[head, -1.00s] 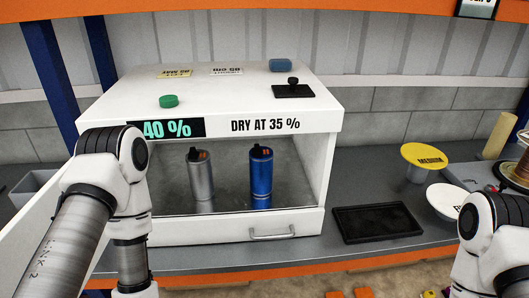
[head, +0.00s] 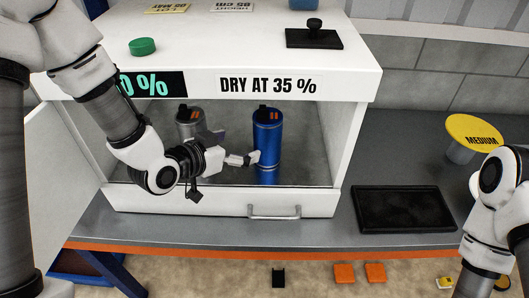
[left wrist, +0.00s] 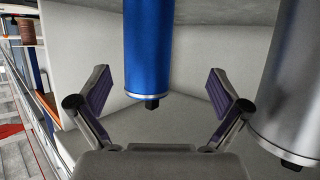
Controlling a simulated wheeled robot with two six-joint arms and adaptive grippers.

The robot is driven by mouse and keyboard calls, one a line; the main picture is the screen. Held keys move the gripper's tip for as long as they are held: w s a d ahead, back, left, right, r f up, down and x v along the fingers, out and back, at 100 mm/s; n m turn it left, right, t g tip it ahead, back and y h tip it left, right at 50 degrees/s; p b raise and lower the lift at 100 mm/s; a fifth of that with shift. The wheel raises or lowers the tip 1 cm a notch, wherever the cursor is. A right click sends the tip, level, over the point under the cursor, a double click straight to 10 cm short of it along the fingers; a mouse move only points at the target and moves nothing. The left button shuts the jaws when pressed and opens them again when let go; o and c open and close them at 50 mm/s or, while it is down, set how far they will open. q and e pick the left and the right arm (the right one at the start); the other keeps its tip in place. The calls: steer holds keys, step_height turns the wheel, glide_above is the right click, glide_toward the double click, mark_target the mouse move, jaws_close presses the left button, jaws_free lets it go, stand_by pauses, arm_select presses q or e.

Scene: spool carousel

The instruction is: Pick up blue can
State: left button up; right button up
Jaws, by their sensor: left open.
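The blue can (head: 267,140) stands upright inside the white cabinet (head: 340,150), right of the grey can (head: 188,118). My left gripper (head: 234,149) reaches into the cabinet opening from the left, in front of the grey can and partly hiding it. One finger tip is close beside the blue can's left side. In the left wrist view the left gripper (left wrist: 158,85) is open, its two fingers spread. The blue can (left wrist: 149,45) lies between their lines, and the grey can (left wrist: 298,85) is to the right. Contact with the blue can is not clear. My right gripper is not in view.
The cabinet's open door (head: 48,180) is on the left. A drawer handle (head: 274,212) is below the opening. A black tray (head: 405,209) lies on the counter to the right. A green knob (head: 142,46) and a black stamp-like block (head: 313,36) sit on top.

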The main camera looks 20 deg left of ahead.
mark_target(261, 135)
arm_select(q)
steer(key=d+p, duration=0.1)
steer(key=w+d+r+p, duration=0.1)
steer(key=w+d, duration=0.1)
steer(key=shift+w+d+r+p, duration=0.15)
steer(key=shift+d+r+p, duration=0.2)
steer(key=shift+d+p, duration=0.05)
steer(key=w, duration=0.1)
steer(key=w+f+p, duration=0.1)
steer(key=w, duration=0.1)
steer(key=w+f, duration=0.1)
steer(key=shift+w+d+f+p, duration=0.2)
steer(key=shift+w+d+p, duration=0.05)
steer(key=shift+w+p, duration=0.1)
steer(key=shift+w+d+f, duration=0.15)
steer(key=shift+w+d, duration=0.05)
steer(key=shift+w, duration=0.1)
steer(key=shift+s+d, duration=0.15)
steer(key=shift+d, duration=0.1)
steer(key=shift+a, duration=0.15)
steer(key=c, duration=1.4)
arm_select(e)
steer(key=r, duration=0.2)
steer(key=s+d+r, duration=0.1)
